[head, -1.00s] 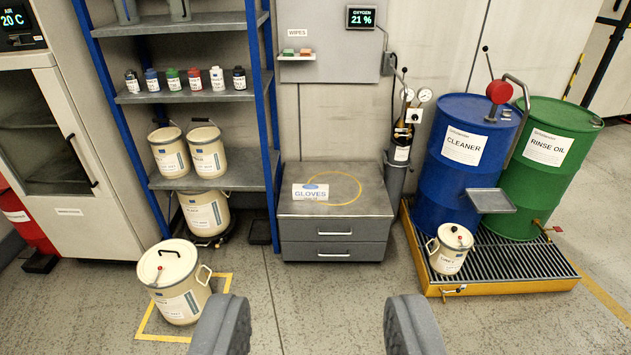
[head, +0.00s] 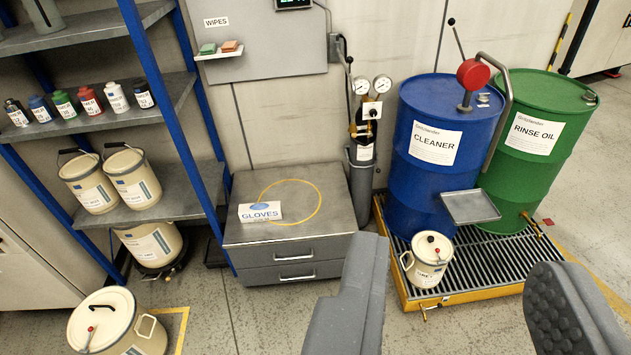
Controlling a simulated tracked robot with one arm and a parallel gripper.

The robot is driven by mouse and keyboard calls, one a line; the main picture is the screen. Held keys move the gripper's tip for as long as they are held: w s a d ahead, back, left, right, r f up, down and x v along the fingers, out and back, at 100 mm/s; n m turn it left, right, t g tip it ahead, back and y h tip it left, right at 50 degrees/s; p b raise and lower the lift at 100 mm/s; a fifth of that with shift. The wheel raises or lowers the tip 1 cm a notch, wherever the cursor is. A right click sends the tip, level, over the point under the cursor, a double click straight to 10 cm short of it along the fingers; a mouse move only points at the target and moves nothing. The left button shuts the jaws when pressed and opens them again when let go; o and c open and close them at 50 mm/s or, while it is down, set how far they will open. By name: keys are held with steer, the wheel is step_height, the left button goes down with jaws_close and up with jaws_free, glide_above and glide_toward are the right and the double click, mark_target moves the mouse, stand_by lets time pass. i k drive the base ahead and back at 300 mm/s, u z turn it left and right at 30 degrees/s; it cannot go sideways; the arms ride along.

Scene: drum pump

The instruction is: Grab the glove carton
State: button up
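The glove carton (head: 260,212) is a small white box with a blue oval top and the word GLOVES. It lies on top of the grey drawer cabinet (head: 240,236), left of centre in the head view, at the edge of a yellow ring (head: 318,212) marked on that top. My gripper (head: 455,275) is at the bottom right of the picture. Its two grey fingers are wide apart with nothing between them. The carton is apart from the gripper, farther away and to the left. All of the carton's front is visible.
The blue cleaner drum (head: 425,185) and green rinse oil drum (head: 540,150) stand right of the cabinet on a yellow-edged grate (head: 470,290). A cream can (head: 427,262) stands on its front. A blue-framed shelf (head: 205,178) is close on the cabinet's left. Floor shows in front.

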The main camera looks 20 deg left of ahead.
mark_target(266, 211)
steer(key=z, duration=0.1)
steer(key=i, duration=1.35)
steer(key=u, duration=0.6)
steer(key=i, duration=1.3)
steer(key=u, duration=0.65)
steer(key=i, duration=0.4)
steer(key=u, duration=0.25)
